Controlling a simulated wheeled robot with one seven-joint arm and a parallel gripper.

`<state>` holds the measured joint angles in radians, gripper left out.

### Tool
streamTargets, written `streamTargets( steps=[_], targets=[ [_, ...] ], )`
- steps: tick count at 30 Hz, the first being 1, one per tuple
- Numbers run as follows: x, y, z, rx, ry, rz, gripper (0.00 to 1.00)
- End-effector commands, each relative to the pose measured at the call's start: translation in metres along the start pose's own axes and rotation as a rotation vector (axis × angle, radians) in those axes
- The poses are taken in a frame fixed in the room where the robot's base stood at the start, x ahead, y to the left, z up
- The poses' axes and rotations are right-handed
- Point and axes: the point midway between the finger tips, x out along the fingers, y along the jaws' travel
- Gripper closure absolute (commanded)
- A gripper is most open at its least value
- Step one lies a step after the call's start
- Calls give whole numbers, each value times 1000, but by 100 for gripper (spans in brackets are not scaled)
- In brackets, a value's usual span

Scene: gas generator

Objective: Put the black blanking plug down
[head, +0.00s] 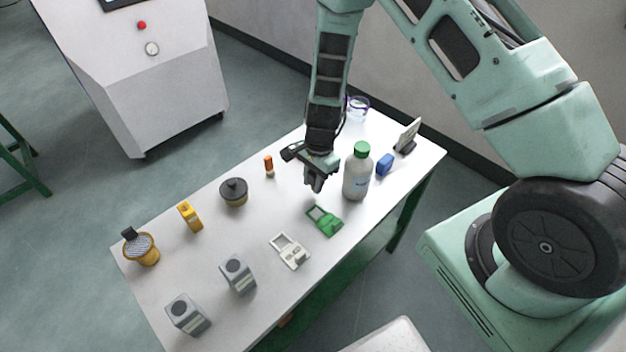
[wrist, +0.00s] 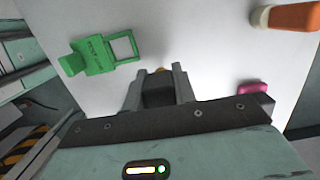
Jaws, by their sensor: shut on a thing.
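My gripper (head: 315,184) points down over the middle of the white table (head: 215,265), left of the white bottle and behind the green frame-shaped piece. In the wrist view my gripper (wrist: 158,75) has its two fingers closed around a dark piece, the black blanking plug (wrist: 158,93). The plug is mostly hidden between the fingers, and a small orange-yellow spot shows just beyond them. In the head view the plug cannot be told apart from the dark fingers. Whether it touches the table cannot be told.
Near the gripper are the green piece (head: 325,220), the green-capped bottle (head: 357,172) and an orange item (head: 269,166). A dark round pot (head: 234,191), a pale frame (head: 290,251) and grey blocks (head: 237,274) stand left and front. A pink item (wrist: 252,88) shows in the wrist view.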

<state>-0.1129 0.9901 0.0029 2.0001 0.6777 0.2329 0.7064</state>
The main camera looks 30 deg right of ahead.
Motion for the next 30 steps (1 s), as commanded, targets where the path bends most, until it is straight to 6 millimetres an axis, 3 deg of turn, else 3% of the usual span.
streamTargets(
  steps=[12,13,15,24,30],
  targets=[
    [7,0,-1,-1,1,-1,100],
    [7,0,-1,-1,1,-1,68],
    [6,0,-1,-1,1,-1,51],
    [4,0,-1,-1,1,-1,51],
    [-17,-2,-1,-4,2,-6,51]
  ],
)
